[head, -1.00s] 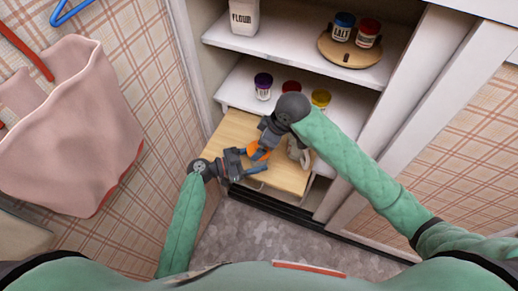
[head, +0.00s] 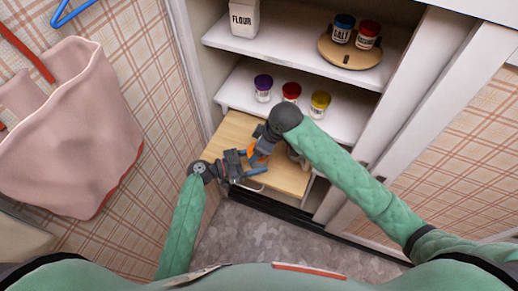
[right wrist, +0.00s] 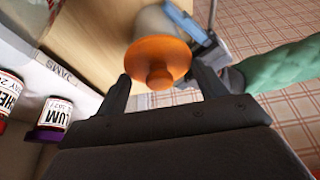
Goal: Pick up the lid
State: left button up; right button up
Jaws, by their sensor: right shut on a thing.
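The orange lid (right wrist: 158,62), a round disc with a knob, is between the fingers of my right gripper (right wrist: 165,88) in the right wrist view. The right gripper is shut on it. In the head view the lid (head: 257,155) shows only as a small orange patch beside my right gripper (head: 259,150). A pale jar (right wrist: 155,22) is behind the lid; whether the two touch is unclear. A blue finger of my left gripper (right wrist: 190,24) is beside this jar. In the head view my left gripper (head: 250,166) is low over the wooden board, its grip on the jar unclear.
The light wooden board (head: 232,132) is at the cabinet's lowest level. Plum (head: 263,88), red (head: 291,91) and yellow (head: 320,103) jars stand on the shelf just above. A flour canister (head: 244,18) and a round wooden tray (head: 336,54) are higher. Plaid wall at left.

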notch_tip(320, 180, up, 9)
jog(key=shift+r, duration=0.1)
jog(key=shift+w+a+r, duration=0.1)
jog(key=shift+w+a, duration=0.05)
jog(key=shift+w, duration=0.2)
send_over(237, 134)
jog(key=s+d, duration=0.1)
jog(key=d, duration=0.1)
notch_tip(237, 134, down, 6)
jog(key=f, duration=1)
jog(key=shift+w+a+f, duration=0.25)
jog(key=shift+a+f, duration=0.05)
jog(key=shift+a, duration=0.05)
jog(key=shift+f, duration=0.1)
jog(key=o, duration=1)
jog(key=shift+c, duration=0.2)
